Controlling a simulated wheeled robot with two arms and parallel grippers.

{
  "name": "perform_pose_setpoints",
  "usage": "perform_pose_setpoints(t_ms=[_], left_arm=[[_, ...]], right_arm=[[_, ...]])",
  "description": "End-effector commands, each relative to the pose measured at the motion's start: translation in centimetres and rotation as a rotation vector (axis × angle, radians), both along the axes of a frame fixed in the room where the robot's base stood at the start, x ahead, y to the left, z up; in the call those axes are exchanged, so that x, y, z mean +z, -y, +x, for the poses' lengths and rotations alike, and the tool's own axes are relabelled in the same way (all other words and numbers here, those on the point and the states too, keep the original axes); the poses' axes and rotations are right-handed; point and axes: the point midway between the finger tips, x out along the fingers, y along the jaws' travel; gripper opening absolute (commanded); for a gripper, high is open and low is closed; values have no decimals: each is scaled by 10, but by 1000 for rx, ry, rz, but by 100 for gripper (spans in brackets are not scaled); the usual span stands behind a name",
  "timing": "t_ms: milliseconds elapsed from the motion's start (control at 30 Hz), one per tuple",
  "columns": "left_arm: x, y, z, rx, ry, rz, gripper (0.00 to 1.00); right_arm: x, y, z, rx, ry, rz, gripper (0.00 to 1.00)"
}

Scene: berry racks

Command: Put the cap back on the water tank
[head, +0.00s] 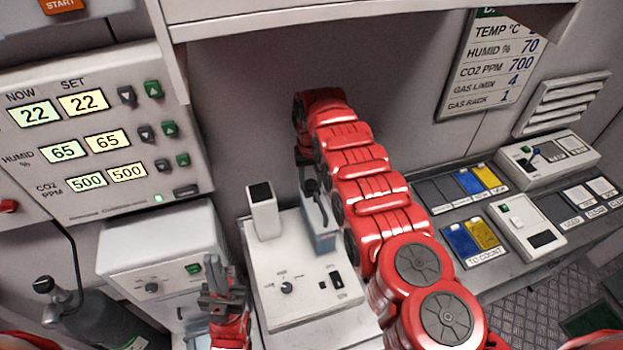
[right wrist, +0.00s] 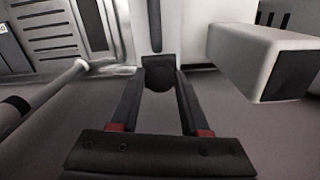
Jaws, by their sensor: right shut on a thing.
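The water tank (head: 322,228) is a blue-grey box at the back of the white machine (head: 300,284) in the head view. My right gripper (head: 310,186) is over the tank's top, pointing down. The right wrist view shows its two fingers shut on a dark rounded piece, which looks like the cap (right wrist: 158,73). Whether the cap touches the tank is hidden by the gripper and arm. My left gripper (head: 222,284) is low at the left, in front of the white cabinet and apart from the tank. Its fingers are too unclear to judge.
A white upright post (head: 264,215) stands on the machine just left of the tank, close to my right gripper. A grey gas cylinder (head: 85,312) is at lower left. A shelf with blue and yellow trays (head: 462,240) lies to the right.

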Motion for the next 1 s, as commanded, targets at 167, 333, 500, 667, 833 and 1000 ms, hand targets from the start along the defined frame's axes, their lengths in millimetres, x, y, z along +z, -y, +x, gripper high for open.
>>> perform_pose_setpoints(t_ms=[167,333,500,667,833,1000], left_arm=[[-1,0,0,0,0,0,0],[-1,0,0,0,0,0,0],[0,0,0,0,0,0,0],[-4,0,0,0,0,0,0],[-14,0,0,0,0,0,0],[-31,0,0,0,0,0,0]], right_arm=[[-2,0,0,-1,0,0,68],[-2,0,0,-1,0,0,75],[0,0,0,0,0,0,75],[6,0,0,0,-2,0,75],[24,0,0,0,0,0,75],[56,0,2,-1,9,3,75]])
